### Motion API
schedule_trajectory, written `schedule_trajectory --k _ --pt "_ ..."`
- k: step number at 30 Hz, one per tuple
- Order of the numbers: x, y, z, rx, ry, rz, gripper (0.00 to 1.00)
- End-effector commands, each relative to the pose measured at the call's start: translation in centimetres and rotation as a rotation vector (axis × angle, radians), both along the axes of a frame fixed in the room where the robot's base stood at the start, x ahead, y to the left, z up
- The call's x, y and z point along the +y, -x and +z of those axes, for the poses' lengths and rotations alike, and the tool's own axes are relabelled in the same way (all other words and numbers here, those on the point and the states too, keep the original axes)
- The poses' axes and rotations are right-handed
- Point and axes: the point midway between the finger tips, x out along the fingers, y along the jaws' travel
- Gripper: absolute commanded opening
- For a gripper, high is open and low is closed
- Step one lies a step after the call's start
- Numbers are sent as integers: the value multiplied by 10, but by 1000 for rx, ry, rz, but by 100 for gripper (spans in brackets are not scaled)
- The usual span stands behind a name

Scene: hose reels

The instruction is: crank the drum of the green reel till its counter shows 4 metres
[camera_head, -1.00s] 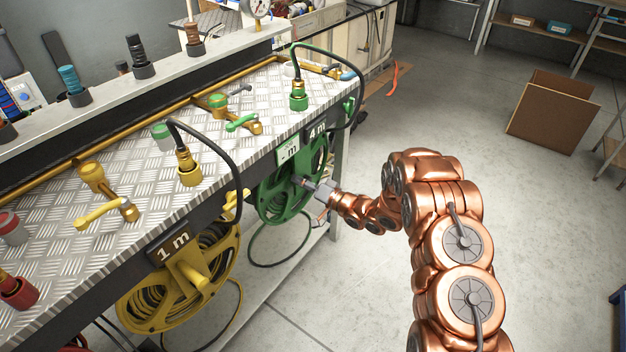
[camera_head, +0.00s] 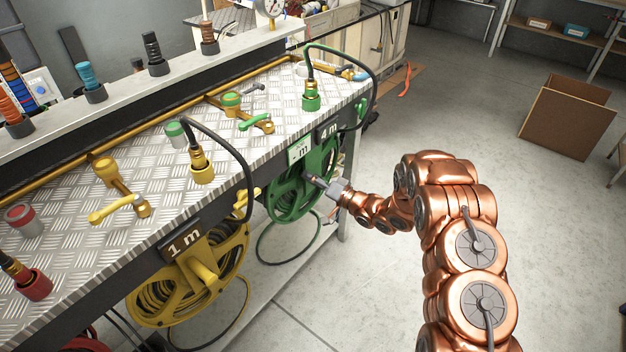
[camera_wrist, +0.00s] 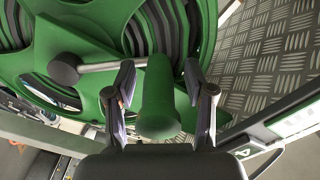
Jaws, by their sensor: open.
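The green reel (camera_head: 290,194) hangs under the bench's front edge, with dark hose wound on its drum. It fills much of the wrist view (camera_wrist: 90,35). A dark plate reading "4 m" (camera_head: 328,131) and a pale plate ending in "m" (camera_head: 299,151) sit above it; the pale plate's figure is too small to read. My gripper (camera_wrist: 158,95) is open, its two fingers on either side of the green crank handle (camera_wrist: 158,100). A grey rod (camera_wrist: 110,67) with a dark knob also shows on the reel. In the head view my gripper (camera_head: 325,186) is at the reel's front.
A yellow reel (camera_head: 190,285) marked "1 m" (camera_head: 180,240) hangs to the left. The metal bench top (camera_head: 150,165) carries brass valves and hose fittings. A black hose loops beside the green reel. Open floor (camera_head: 400,120) and a cardboard box (camera_head: 565,118) lie to the right.

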Motion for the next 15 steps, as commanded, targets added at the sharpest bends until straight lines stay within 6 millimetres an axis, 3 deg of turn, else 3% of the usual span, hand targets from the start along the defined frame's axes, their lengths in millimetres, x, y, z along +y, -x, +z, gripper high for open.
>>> schedule_trajectory --k 8,15 --pt "-3 2 -1 2 1 -1 54" --pt "-28 22 0 1 0 -3 54"
